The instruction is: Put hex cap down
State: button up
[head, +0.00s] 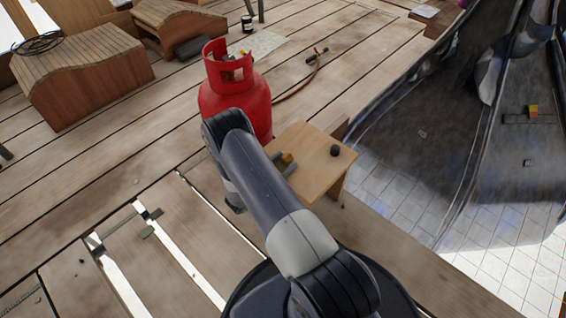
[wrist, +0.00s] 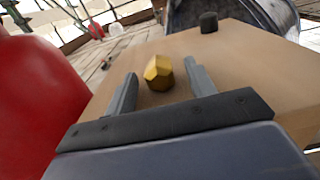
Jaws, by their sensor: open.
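The hex cap (wrist: 159,73) is a small gold faceted piece. In the wrist view it rests on the light wooden stand (wrist: 245,62), between and slightly beyond the two fingertips. My gripper (wrist: 160,88) is open, with a finger on each side of the cap and a visible gap to each. In the head view the cap (head: 287,158) shows as a small yellow spot beside my gripper (head: 284,166), partly hidden by my arm. The wooden stand (head: 318,170) is low, with a flat top.
A small dark cylinder (head: 335,150) stands on the same top, also in the wrist view (wrist: 208,22). A red gas cylinder (head: 240,95) stands close behind my arm. Plank gaps (head: 120,270) lie at left; a dark draped sheet (head: 430,130) is at right.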

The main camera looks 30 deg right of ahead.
jog(key=shift+a+r, duration=0.2)
jog(key=p+v, duration=0.2)
jog(key=v, duration=0.9)
jog(key=shift+s+a, duration=0.15)
jog(key=shift+a, duration=0.15)
jog(key=shift+d, duration=0.1)
jog(key=x, duration=0.4)
jog(key=b+x, duration=0.1)
jog(key=x, duration=0.3)
jog(key=b+x, duration=0.1)
jog(key=x, duration=0.3)
jog(key=shift+f, duration=0.25)
jog(key=shift+r+p, duration=0.45)
jog(key=shift+r, duration=0.7)
